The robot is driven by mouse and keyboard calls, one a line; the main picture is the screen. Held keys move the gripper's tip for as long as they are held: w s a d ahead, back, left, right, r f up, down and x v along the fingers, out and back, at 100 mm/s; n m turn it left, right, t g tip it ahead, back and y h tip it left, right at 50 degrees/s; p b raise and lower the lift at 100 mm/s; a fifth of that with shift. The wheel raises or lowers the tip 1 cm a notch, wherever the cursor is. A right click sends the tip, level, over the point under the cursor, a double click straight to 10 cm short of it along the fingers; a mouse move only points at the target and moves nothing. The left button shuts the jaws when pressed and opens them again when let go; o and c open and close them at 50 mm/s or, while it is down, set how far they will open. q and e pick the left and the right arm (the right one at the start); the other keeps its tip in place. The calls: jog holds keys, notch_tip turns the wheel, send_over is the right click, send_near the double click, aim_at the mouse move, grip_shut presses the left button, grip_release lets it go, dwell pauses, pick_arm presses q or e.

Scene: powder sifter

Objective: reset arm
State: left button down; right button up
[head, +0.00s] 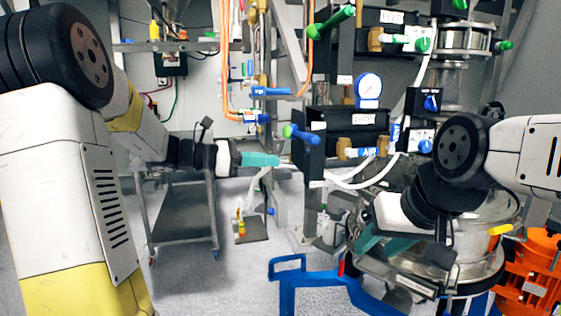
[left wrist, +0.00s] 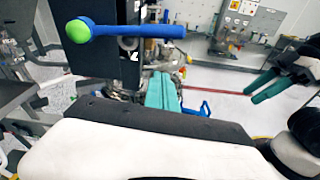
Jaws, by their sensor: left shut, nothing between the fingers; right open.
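My left arm comes in from the left in the head view. Its gripper (head: 270,160) has its teal fingers closed together with nothing between them, close to the blue valve lever with a green knob (head: 300,135). In the left wrist view the shut fingers (left wrist: 162,93) point away from the camera, with the blue lever (left wrist: 135,31) beyond and above, apart from them. My right gripper (head: 378,243) is at the right in the head view, beside the steel vessel. Its two teal fingers show spread apart and empty in the left wrist view (left wrist: 268,86).
A steel sifter vessel (head: 490,222) and an orange motor (head: 533,272) stand at the right. A blue frame (head: 320,281) is low in front. A pressure gauge (head: 368,86) and valves line the rack. A grey cart (head: 185,218) stands left of centre, with open floor beside it.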

pick_arm(q)
jog(key=s+d+f+m+g+y, duration=0.1)
jog(key=s+f+m+y, duration=0.15)
jog(key=s+m, duration=0.35)
jog(key=s+d+f+m+g+y, duration=0.15)
jog(key=s+m+y, duration=0.25)
jog(key=s, duration=0.4)
jog(key=s+a+f+m+t+y, duration=0.3)
jog(key=s+a+m+y, duration=0.3)
jog(key=s+a+m, duration=0.3)
jog(key=shift+a+f+m+y, duration=0.2)
jog(key=shift+m+y, duration=0.15)
jog(key=shift+m, duration=0.65)
